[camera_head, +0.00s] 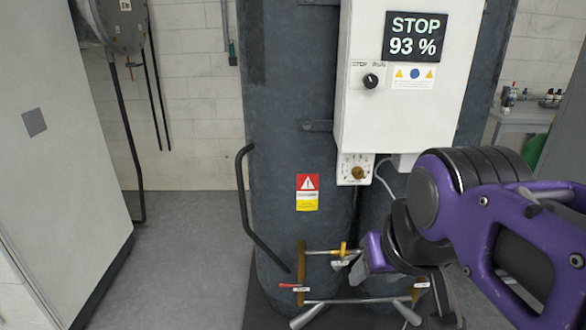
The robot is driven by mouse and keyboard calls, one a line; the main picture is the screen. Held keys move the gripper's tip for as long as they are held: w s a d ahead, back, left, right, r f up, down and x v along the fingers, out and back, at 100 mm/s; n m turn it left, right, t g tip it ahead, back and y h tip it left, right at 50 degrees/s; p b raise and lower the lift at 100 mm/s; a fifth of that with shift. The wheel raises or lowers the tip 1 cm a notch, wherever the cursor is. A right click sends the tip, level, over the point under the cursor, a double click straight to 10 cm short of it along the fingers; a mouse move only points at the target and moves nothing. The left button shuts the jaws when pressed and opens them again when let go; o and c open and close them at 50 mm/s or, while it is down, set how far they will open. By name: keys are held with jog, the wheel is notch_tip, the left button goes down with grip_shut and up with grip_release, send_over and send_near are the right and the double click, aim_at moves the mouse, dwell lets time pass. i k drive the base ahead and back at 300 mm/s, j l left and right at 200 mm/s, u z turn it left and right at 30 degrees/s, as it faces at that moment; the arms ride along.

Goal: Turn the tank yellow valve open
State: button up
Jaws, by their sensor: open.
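The tank yellow valve (343,249) is a small yellow handle, roughly upright, on the upper horizontal pipe low in front of the dark grey tank (285,130). A small tag hangs just below it. My gripper (359,266) is at the end of my purple and black arm, which comes in from the right. It is open, just right of the yellow valve and close to it in the picture. I cannot tell whether it touches the handle. My wrist hides much of the gripper and part of the pipework to the right.
A red valve (289,286) sits on the brass fitting at the lower left. A bent black bar (246,205) stands left of the tank. A white control box (405,120) reading STOP 93 % hangs above, with a dial unit (355,170) below. Floor (190,250) is clear at left.

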aim_at(342, 255)
jog(key=z, duration=0.25)
jog(key=i+l+u, duration=0.25)
jog(key=l, duration=0.3)
jog(key=i+l+u, duration=0.1)
jog(key=l, duration=0.3)
jog(key=i+l+u, duration=0.1)
jog(key=i+l, duration=0.15)
jog(key=l, duration=0.2)
jog(key=k+l+u, duration=0.1)
jog(key=k+j+u, duration=0.1)
jog(key=u, duration=0.15)
jog(key=i+l+z, duration=0.1)
jog(key=z, duration=0.2)
jog(key=i+j, duration=0.05)
jog(key=i, duration=0.05)
